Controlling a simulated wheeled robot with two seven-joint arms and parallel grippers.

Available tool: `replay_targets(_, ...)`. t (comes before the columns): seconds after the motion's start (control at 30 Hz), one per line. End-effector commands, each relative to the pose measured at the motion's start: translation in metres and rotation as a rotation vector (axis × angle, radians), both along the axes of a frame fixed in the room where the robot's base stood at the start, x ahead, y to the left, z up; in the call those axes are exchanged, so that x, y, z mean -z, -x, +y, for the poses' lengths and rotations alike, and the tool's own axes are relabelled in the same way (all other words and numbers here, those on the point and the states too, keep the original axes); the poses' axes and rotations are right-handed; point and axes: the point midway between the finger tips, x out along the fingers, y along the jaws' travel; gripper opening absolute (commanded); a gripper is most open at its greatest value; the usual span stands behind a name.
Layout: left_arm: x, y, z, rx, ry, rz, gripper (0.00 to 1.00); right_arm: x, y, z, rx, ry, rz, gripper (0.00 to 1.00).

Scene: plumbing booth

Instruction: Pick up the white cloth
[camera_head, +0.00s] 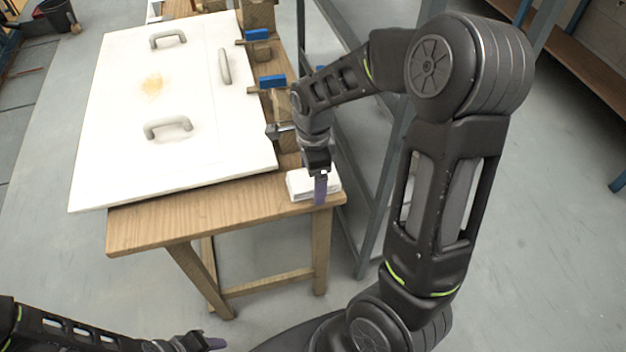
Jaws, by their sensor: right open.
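The white cloth (299,185) is a small folded stack at the right front corner of the wooden table. My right gripper (320,188) points down at the cloth, its purple fingertips in front of or over it and hiding part of it. The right jaws are open; whether the fingers touch the cloth cannot be told. My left gripper (215,343) is low at the bottom edge, away from the table, and its jaw opening is not clear.
A white panel (200,110) with several grey handles and a yellowish stain covers most of the wooden table (150,228). Blue-handled clamps (272,81) line its right edge. A metal frame (372,215) stands right of the table. Open floor lies in front.

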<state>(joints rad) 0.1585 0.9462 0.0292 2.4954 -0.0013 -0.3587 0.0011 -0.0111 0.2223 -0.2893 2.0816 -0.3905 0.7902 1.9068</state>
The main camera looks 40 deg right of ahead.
Motion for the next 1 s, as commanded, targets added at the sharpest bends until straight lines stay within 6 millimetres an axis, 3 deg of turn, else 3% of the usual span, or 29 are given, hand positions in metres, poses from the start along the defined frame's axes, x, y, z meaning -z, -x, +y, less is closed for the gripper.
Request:
replay_targets(0.1, 0.0, 0.0, 0.0, 0.0, 0.0, 0.0, 0.4, -0.0001, 0.0, 0.0, 0.0, 0.0, 0.0, 0.89)
replay_targets(0.9, 0.0, 0.0, 0.0, 0.0, 0.0, 0.0, 0.4, -0.0002, -0.0001, 0.0, 0.0, 0.0, 0.0, 0.24)
replay_targets(1.0, 0.0, 0.0, 0.0, 0.0, 0.0, 0.0, 0.4, -0.0003, -0.0002, -0.0001, 0.0, 0.0, 0.0, 0.23)
